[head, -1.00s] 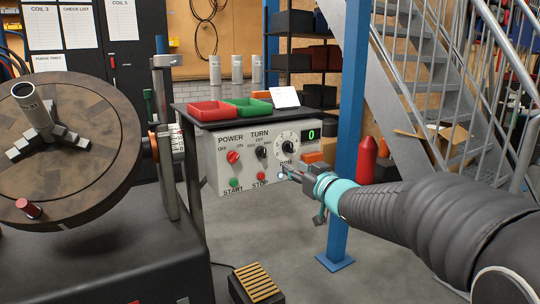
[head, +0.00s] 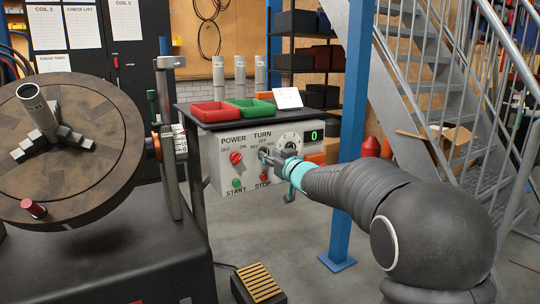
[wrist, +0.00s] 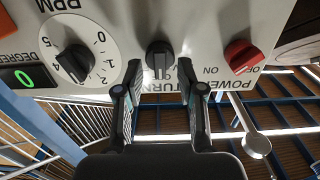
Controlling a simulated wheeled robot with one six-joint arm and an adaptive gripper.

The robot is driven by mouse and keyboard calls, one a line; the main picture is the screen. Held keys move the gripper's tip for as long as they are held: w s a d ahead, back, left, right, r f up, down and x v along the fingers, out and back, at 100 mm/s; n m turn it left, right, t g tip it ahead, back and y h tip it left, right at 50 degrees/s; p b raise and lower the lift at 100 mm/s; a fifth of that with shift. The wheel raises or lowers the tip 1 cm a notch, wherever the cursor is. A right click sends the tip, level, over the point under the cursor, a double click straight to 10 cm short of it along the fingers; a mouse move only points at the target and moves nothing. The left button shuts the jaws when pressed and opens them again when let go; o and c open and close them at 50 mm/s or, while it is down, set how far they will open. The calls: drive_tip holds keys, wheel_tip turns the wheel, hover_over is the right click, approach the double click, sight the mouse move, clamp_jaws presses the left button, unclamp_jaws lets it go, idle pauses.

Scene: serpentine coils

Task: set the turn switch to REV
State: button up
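The turn switch is a black knob (wrist: 160,58) on the grey control panel (head: 212,170), under the TURN label. The wrist view shows the panel upside down. The knob's bar looks roughly in line with the TURN label, towards the middle; I cannot read the position marks beside it. My gripper (wrist: 160,78) is open, with one finger on each side of the knob and a visible gap on both sides. In the head view my gripper (head: 266,155) is at the panel and covers most of the knob.
The red power switch (head: 236,157) and the black RPM dial (wrist: 75,62) flank the turn switch. The green start button (head: 237,183) and red stop button (head: 264,177) sit below. The display (head: 315,134) reads 0. A blue post (head: 350,120) stands right of the panel.

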drive_tip(key=shift+w+a, duration=0.25)
drive_tip(key=shift+w, duration=0.1)
clamp_jaws()
drive_tip(key=shift+n, duration=0.3)
drive_tip(key=shift+n+b, duration=1.75)
drive_tip(key=shift+n, duration=1.85)
